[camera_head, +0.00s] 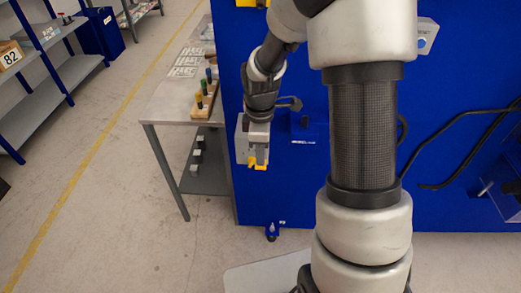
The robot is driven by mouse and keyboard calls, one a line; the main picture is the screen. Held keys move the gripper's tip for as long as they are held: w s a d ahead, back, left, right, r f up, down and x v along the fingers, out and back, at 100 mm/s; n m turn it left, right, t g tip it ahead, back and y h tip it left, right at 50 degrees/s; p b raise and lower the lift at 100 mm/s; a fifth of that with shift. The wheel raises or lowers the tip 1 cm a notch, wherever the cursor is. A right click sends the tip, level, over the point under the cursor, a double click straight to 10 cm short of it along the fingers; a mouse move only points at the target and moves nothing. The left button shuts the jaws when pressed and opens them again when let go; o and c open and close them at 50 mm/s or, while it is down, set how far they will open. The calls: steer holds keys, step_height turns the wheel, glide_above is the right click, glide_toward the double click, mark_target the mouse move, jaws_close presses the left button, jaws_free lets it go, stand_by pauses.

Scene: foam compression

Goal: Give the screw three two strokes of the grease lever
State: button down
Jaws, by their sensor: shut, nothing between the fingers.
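My gripper (258,164) hangs fingers down in front of the blue machine panel (270,205), near its left edge. Its yellow-tipped fingers are together with nothing between them. A dark rod with a round end (295,103) sticks out right of my wrist; I cannot tell whether it is a lever on the panel or part of the wrist. Just right of the gripper a small blue box (308,127) with a white label sits on the panel. My arm hides much of the panel, and I cannot make out which part is the grease lever of screw three.
A grey table (170,105) stands left of the panel, with a wooden rack (204,103) of coloured cylinders. Grey blocks (197,155) lie on its lower shelf. Blue-and-grey shelving (40,70) is at far left. Black cables (455,150) hang at right. The floor (110,220) at left is clear.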

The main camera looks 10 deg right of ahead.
steer(key=shift+s+f+t+b, duration=0.1)
steer(key=shift+f+t+b, duration=0.45)
steer(key=shift+b, duration=0.55)
steer(key=f+b, duration=0.1)
steer(key=b, duration=0.1)
steer(key=f+t+b, duration=0.1)
steer(key=b, duration=0.1)
steer(key=shift+s+a+h+b, duration=0.15)
steer(key=shift+s+h+b, duration=0.15)
steer(key=shift+h, duration=0.1)
steer(key=shift+s+f+t+b, duration=0.1)
steer(key=shift+f+t+b, duration=0.15)
steer(key=shift+f+b, duration=0.15)
steer(key=shift+r+p, duration=0.25)
steer(key=shift+p, duration=0.15)
steer(key=shift+r, duration=0.1)
steer(key=shift+r+p, duration=0.7)
steer(key=shift+p, duration=0.05)
